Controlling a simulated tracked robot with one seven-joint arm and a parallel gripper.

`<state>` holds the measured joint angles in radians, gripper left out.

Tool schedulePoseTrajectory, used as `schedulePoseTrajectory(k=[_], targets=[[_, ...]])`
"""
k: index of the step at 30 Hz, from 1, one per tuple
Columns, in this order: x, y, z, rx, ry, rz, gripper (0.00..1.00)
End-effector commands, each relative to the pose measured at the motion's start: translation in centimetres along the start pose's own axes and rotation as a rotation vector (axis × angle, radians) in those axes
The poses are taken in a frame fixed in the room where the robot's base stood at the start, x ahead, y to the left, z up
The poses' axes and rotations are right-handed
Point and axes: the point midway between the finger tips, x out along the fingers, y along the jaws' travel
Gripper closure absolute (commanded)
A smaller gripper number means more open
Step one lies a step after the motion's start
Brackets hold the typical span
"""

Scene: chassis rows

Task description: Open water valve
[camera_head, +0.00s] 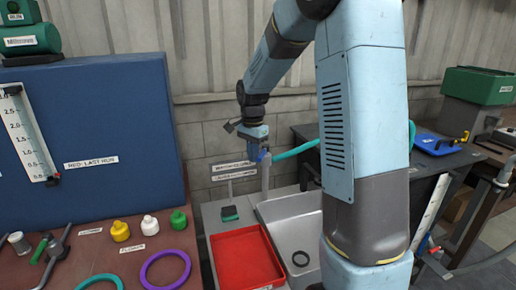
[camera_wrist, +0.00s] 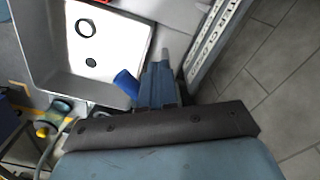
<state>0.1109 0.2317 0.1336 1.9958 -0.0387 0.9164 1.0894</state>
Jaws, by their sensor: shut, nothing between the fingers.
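The water valve shows as a small blue handle (camera_head: 263,155) on a grey upright pipe (camera_head: 265,178) at the back of the sink. In the wrist view a blue handle (camera_wrist: 126,83) sticks out just left of my gripper (camera_wrist: 160,82). In the head view my gripper (camera_head: 258,143) is at the top of the pipe, right by the handle. Its fingers are shut with nothing between them. It is close to the handle, but I cannot tell whether it touches it. The gripper and arm partly hide the valve.
A teal hose (camera_head: 298,150) runs right from the valve behind my arm. A blue panel (camera_head: 100,130) stands at the left, behind rings and coloured bottles.

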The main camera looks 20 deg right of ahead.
Motion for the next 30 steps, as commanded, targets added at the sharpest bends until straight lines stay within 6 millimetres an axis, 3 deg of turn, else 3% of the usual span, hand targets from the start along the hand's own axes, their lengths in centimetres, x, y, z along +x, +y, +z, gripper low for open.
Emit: schedulePoseTrajectory(k=[7, 30], targets=[[-0.6, 0.3, 0.0, 0.0, 0.001, 0.0, 1.0], [-6.6, 0.2, -0.1, 0.001, 0.001, -0.002, 1.0]])
